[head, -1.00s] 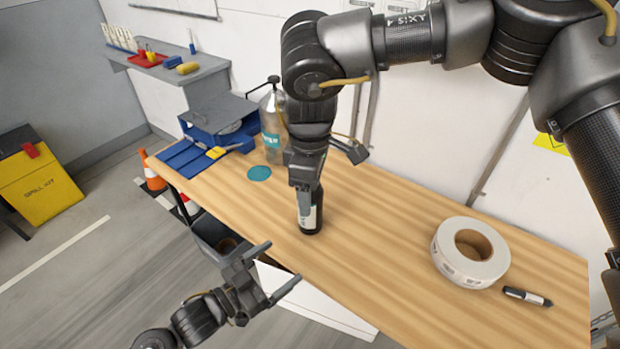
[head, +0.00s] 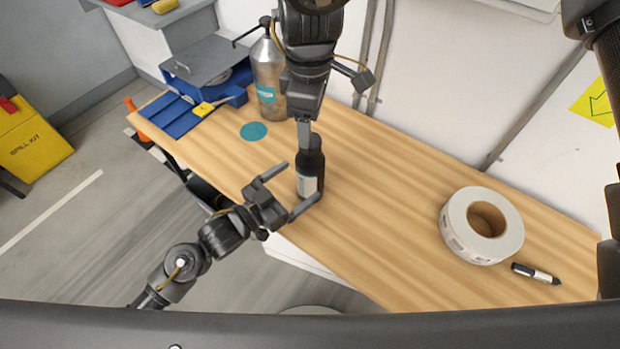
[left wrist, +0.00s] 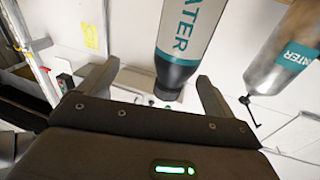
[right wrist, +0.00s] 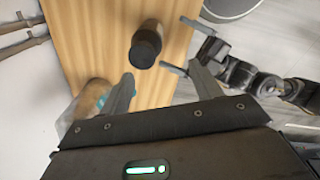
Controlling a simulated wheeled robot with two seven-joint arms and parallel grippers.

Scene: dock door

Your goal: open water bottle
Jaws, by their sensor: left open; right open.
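The dark water bottle (head: 309,172) stands upright on the wooden bench near its front edge. In the left wrist view the bottle (left wrist: 185,50) appears upside down with a teal WATER label; in the right wrist view its dark top (right wrist: 146,44) shows from above. My left gripper (head: 299,180) is open at the bottle's front side, a finger to either side of it in the picture. Contact cannot be told. My right gripper (head: 303,128) points down from above, open, close over the bottle top; its fingers (right wrist: 163,86) show empty in its wrist view.
A clear bottle (head: 267,75) with a teal label stands behind left, near a teal disc (head: 254,131) and a blue tray (head: 182,116). A white tape roll (head: 453,222) and a marker (head: 536,273) lie at the right. The bench between is clear.

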